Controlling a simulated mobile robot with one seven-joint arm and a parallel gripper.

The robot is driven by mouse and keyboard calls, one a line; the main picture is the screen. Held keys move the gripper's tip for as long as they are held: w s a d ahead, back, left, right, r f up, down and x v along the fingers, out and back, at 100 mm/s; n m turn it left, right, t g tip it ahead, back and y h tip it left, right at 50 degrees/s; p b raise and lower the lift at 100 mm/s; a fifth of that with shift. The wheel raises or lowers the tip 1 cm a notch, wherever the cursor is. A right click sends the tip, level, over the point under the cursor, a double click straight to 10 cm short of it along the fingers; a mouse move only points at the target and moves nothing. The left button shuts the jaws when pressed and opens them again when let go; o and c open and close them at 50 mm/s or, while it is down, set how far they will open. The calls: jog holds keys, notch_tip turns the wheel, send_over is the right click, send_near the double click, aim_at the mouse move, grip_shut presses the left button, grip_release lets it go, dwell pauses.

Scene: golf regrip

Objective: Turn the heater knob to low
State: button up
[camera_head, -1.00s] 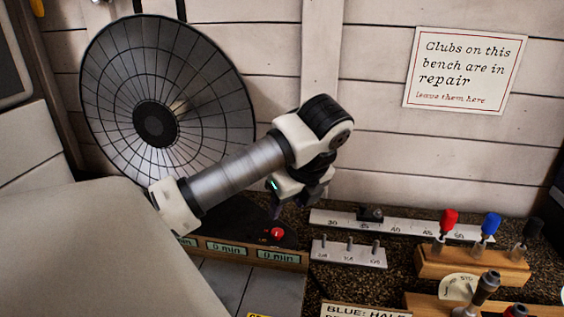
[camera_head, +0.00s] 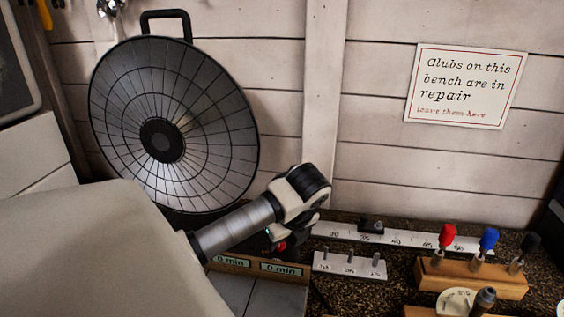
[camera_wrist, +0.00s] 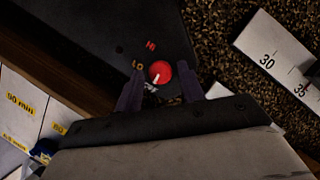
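The heater is a big round dish with a dark wire grille (camera_head: 215,100) against the wall. Its red knob (camera_wrist: 160,72) sits on a black base panel (camera_wrist: 105,35), with a white pointer line toward a partly hidden white label below it. The HI mark (camera_wrist: 151,46) and LO mark (camera_wrist: 138,66) are printed beside the knob. My gripper (camera_wrist: 162,80) is open in the wrist view, one finger on each side of the knob; I cannot tell whether they touch it. In the head view the knob (camera_head: 282,246) shows just below my gripper, whose fingers are mostly hidden.
A white ruler strip (camera_head: 410,239) and a small pegged block (camera_head: 349,266) lie right of my gripper. A wooden rack (camera_head: 472,278) holds red, blue and black-handled tools. A sign (camera_head: 467,86) hangs on the wall.

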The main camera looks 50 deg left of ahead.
jog(key=c, duration=0.7)
jog(key=shift+f+m+b, duration=0.2)
jog(key=shift+m+b, duration=0.1)
jog(key=shift+b, duration=0.6)
jog(key=shift+f+b, duration=0.1)
jog(key=shift+b, duration=0.45)
jog(key=m+b, duration=0.1)
jog(key=b, duration=0.1)
jog(key=m+t+b, duration=0.1)
jog(key=b, duration=0.1)
jog(key=shift+s+a+f+m+b, duration=0.1)
jog(key=shift+f+m+b, duration=0.05)
jog(key=shift+m+b, duration=0.2)
jog(key=m+b, duration=0.1)
jog(key=b, duration=0.1)
jog(key=m+t+h+b, duration=0.1)
jog(key=m+b, duration=0.1)
jog(key=b, duration=0.1)
jog(key=shift+s+m+t, duration=0.15)
jog(key=shift+m+t, duration=0.1)
jog(key=shift+t, duration=0.05)
jog(key=m+b, duration=0.1)
jog(key=m, duration=0.1)
jog(key=r+m+t+h+b, duration=0.1)
jog(key=m, duration=0.1)
jog(key=shift+a+m+h+b, duration=0.15)
jog(key=shift+m+h+b, duration=0.15)
jog(key=shift+m+b, duration=0.1)
